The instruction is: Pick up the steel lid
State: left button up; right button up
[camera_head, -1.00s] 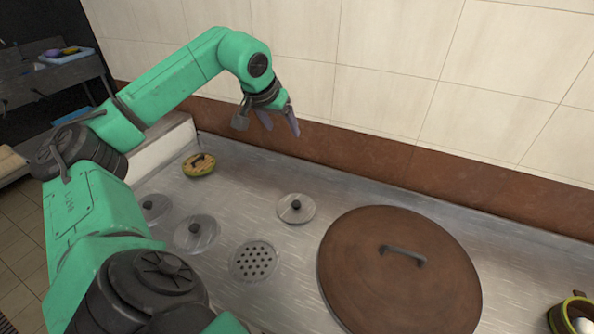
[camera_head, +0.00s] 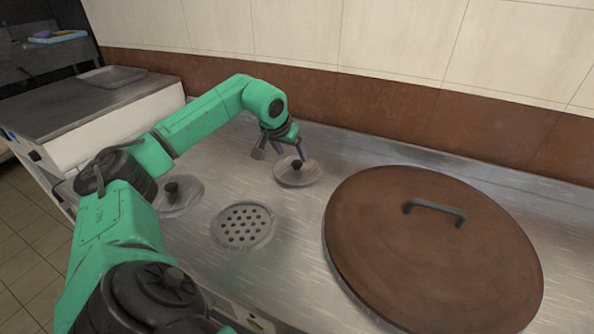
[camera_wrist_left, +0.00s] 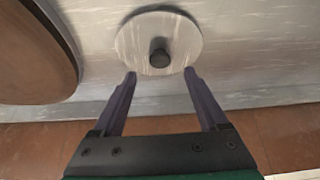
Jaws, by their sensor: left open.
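A small round steel lid (camera_head: 298,172) with a black knob lies flat on the steel counter, left of the large brown lid. It also shows in the left wrist view (camera_wrist_left: 140,42), its black knob (camera_wrist_left: 159,57) just beyond my fingertips. My left gripper (camera_head: 291,152) is over the back edge of this lid. Its two purple fingers are apart with nothing between them in the left wrist view (camera_wrist_left: 160,76). Another steel lid (camera_head: 178,197) with a black knob lies further left, partly behind my arm. My right gripper is not in view.
A large brown lid (camera_head: 430,255) with a handle covers the right side of the counter. A perforated round drain plate (camera_head: 242,226) lies in front of the small lid. The tiled wall with its brown lower band (camera_head: 400,105) runs behind. Bare counter (camera_head: 285,250) lies between.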

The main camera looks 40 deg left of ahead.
aim_at(297, 162)
pick_arm(q)
jog(key=x, duration=0.6)
jog(key=shift+w, duration=0.15)
grip_shut()
jog(key=shift+r, duration=0.1)
